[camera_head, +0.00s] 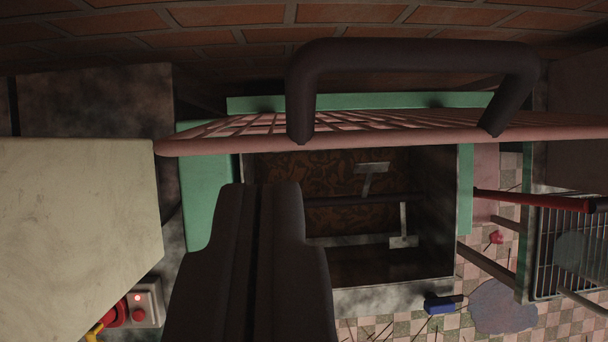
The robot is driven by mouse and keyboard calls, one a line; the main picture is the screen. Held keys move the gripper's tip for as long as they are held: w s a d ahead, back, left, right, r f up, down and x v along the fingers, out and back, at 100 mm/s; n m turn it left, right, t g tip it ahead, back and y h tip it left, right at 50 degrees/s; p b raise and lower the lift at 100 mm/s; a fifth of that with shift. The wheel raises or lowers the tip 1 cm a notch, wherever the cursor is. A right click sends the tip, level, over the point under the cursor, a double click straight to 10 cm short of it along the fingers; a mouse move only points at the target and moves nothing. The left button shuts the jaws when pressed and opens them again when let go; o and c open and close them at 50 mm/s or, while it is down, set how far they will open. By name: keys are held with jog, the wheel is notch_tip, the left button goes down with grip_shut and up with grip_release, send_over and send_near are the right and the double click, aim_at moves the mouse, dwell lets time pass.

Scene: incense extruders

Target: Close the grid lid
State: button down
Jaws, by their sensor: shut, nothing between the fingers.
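The grid lid (400,120) is a pink wire grid that shows nearly edge-on across the upper middle. A thick dark handle (415,52) rises from it. Below the lid is a dark open box (435,215) with a green rim (466,205). Inside the box are a dark bar and pale metal paddles (371,180). The lid stands away from the box opening, so the inside shows. My gripper (262,188) is shut and empty. Its tips are in front of the box's left part, just below the lid's front edge in the picture, and hide part of the box.
A pale block (75,225) fills the left side. A small control box with a red button (139,314) is below it. At right are a red bar (540,200) and a wire rack (570,245). The checkered floor holds a blue object (440,304), a puddle (503,307) and scattered sticks.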

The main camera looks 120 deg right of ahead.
jog(key=p, duration=0.2)
send_over(265, 127)
notch_tip(265, 127, down, 8)
jog(key=shift+r, duration=0.1)
